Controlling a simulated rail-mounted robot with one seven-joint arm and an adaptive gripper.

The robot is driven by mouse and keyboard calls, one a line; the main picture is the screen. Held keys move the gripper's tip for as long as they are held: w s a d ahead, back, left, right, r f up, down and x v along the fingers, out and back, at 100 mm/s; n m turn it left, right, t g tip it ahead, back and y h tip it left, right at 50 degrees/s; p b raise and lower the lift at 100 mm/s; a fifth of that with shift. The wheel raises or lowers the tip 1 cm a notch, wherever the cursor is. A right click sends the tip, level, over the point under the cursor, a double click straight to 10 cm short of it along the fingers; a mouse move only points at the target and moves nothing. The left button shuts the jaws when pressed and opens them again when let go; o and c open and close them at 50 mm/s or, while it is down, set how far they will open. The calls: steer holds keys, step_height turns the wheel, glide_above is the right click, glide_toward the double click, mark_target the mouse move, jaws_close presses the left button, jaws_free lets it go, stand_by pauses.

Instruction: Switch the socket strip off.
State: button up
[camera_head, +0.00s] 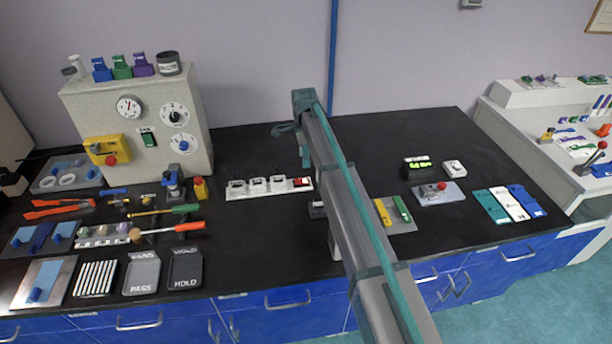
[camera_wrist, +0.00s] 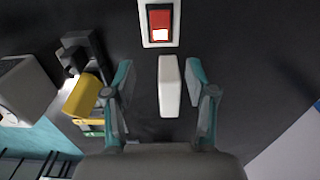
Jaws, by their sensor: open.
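The white socket strip (camera_head: 262,189) lies on the black bench with several sockets in a row. Its red rocker switch (camera_head: 301,182) is at the right end. In the wrist view the strip's end (camera_wrist: 146,37) and the switch (camera_wrist: 159,20) show at the top centre; the switch has a bright white patch at its lower end. My gripper (camera_wrist: 160,64) is open, its teal-backed fingers apart, with the switch ahead of the fingertips. A small white block (camera_wrist: 169,88) shows between the fingers; I cannot tell whether anything touches it. In the head view my arm mostly hides the gripper.
A yellow block (camera_head: 382,211) and a green one stand on a plate right of my arm. A grey control box (camera_head: 140,110) stands at the back left. The bench behind the strip is clear.

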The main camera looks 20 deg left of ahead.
mark_target(305, 181)
step_height(305, 181, down, 10)
steer(key=p, duration=0.2)
steer(key=shift+p, duration=0.4)
steer(key=shift+r, duration=0.1)
jaws_close()
steer(key=shift+s+a+t+h+b, duration=0.1)
steer(key=shift+a+t+h+b, duration=0.3)
steer(key=shift+h+b, duration=0.65)
steer(key=shift+t+h+b, duration=0.35)
steer(key=shift+t+b, duration=0.05)
steer(key=shift+b, duration=0.15)
steer(key=shift+d+r, duration=0.1)
steer(key=shift+r, duration=0.05)
jaws_free()
